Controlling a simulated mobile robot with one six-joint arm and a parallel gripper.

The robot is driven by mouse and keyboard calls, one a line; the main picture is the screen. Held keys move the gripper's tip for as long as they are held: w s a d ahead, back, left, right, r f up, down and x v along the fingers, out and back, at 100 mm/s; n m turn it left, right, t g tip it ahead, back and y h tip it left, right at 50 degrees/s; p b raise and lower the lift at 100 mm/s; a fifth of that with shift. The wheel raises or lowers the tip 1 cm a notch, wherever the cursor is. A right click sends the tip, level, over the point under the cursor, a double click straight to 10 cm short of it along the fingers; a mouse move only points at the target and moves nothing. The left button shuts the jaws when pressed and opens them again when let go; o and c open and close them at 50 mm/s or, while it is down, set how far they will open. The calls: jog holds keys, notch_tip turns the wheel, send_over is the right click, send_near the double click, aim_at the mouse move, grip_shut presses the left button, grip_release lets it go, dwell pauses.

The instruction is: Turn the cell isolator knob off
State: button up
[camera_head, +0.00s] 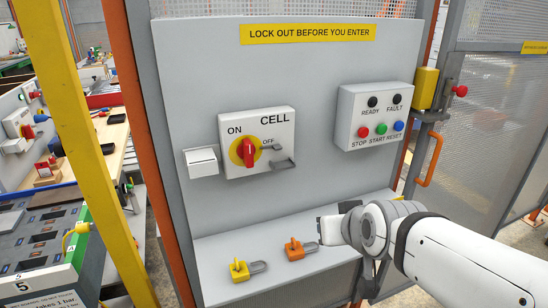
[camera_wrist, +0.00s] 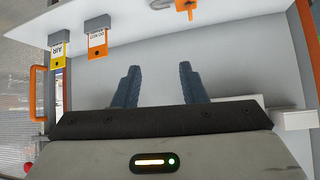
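The cell isolator is a white box (camera_head: 257,142) marked CELL on the grey panel in the head view. Its red knob (camera_head: 248,152) sits on a yellow dial, upright, with its upper end toward ON; OFF is at its right. A grey hasp (camera_head: 282,163) sticks out at the box's lower right. My gripper (camera_head: 326,229) is low and right of the knob, apart from it, just above the ledge. In the wrist view its two blue fingers (camera_wrist: 160,88) stand apart with nothing between them. The knob is not in the wrist view.
A yellow padlock (camera_head: 239,270) and an orange padlock (camera_head: 294,249) lie on the ledge (camera_head: 215,252), near my gripper. A button box (camera_head: 377,115) is at upper right. A white holder (camera_head: 201,161) is left of the isolator. Yellow (camera_wrist: 58,55) and orange (camera_wrist: 97,43) tags show in the wrist view.

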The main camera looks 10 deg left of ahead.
jog(key=w+a+r+n+t+y+b, duration=0.2)
jog(key=a+r+t+y, duration=0.1)
jog(key=a, duration=0.6)
jog(key=t+y+b, duration=0.2)
jog(key=t+y, duration=0.1)
send_near(250, 155)
jog(key=x, duration=0.2)
jog(key=shift+n, duration=0.4)
jog(key=x, duration=0.7)
jog(key=shift+w+a+p, duration=0.15)
jog(key=shift+w+p, duration=0.1)
jog(key=shift+p, duration=0.05)
grip_shut()
